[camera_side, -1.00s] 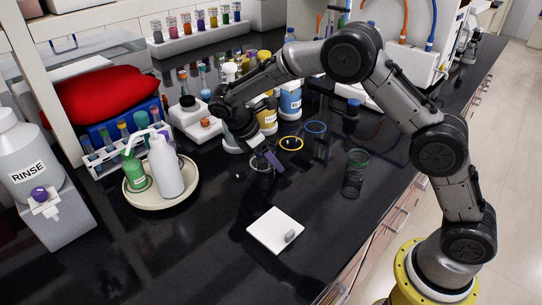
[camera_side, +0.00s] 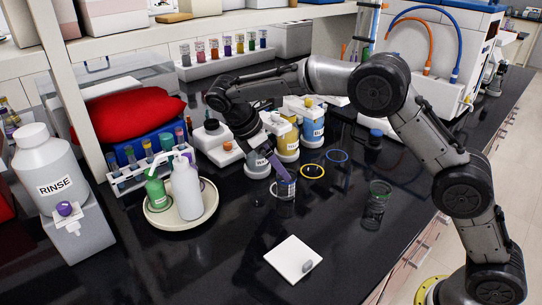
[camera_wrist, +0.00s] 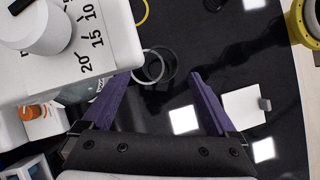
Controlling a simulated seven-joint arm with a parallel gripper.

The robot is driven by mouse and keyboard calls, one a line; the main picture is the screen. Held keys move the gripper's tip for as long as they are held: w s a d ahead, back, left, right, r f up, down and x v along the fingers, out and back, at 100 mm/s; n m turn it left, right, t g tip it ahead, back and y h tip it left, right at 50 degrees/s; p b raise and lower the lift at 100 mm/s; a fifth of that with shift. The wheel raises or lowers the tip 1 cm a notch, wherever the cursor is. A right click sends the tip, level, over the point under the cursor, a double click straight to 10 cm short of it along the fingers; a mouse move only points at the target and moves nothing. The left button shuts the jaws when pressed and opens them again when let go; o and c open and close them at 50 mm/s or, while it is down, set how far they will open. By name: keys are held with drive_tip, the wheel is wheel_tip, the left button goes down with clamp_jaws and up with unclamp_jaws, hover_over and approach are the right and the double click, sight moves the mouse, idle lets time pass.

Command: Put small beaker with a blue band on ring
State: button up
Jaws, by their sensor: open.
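A small clear beaker (camera_side: 284,201) stands upright on the black bench in the side view; its upper part looks bluish, but its band is hard to make out. My gripper (camera_side: 285,177) points down at its top, with a purple finger overlapping the rim in the picture. In the wrist view the fingers (camera_wrist: 166,76) are wide apart with nothing held. A pale circular rim (camera_wrist: 149,66) shows just beyond the left fingertip; I cannot tell whether it is the beaker's. A yellow ring (camera_side: 313,165) and a blue ring (camera_side: 337,151) lie behind the beaker.
A second clear beaker (camera_side: 376,209) with a green band stands to the right. A white square plate (camera_side: 288,258) lies in front. Labelled bottles (camera_side: 287,145) crowd behind my gripper. A round tray (camera_side: 158,221) with two dispensers is left. The front bench is mostly clear.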

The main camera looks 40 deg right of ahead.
sight(290, 172)
drive_tip(key=shift+v, duration=1.05)
drive_tip(key=shift+o, duration=0.5)
drive_tip(key=shift+a+r, duration=0.15)
drive_tip(key=shift+r, duration=0.15)
drive_tip(key=shift+f, duration=0.1)
drive_tip(key=s+f+n+h, duration=0.1)
drive_tip(key=h, duration=0.1)
drive_tip(key=s+a+f+n+t+h, duration=0.1)
drive_tip(key=f+h, duration=0.1)
drive_tip(key=s+f+n+h, duration=0.1)
drive_tip(key=f+h, duration=0.1)
drive_tip(key=shift+s+a+h, duration=0.3)
drive_tip(key=shift+s+h, duration=0.05)
drive_tip(key=shift+h, duration=0.05)
drive_tip(key=a+f+n+t+h, duration=0.1)
drive_tip(key=t, duration=0.1)
drive_tip(key=s+a+n+t+h, duration=0.1)
drive_tip(key=n+t, duration=0.1)
drive_tip(key=t, duration=0.1)
drive_tip(key=s+a+f+n+t+h, duration=0.1)
drive_tip(key=a+n+t+h, duration=0.1)
drive_tip(key=shift+f+t, duration=0.3)
drive_tip(key=shift+d+n, duration=0.15)
drive_tip(key=shift+n, duration=0.15)
drive_tip(key=x, duration=1.3)
drive_tip(key=shift+w+d, duration=0.1)
drive_tip(key=shift+w, duration=0.2)
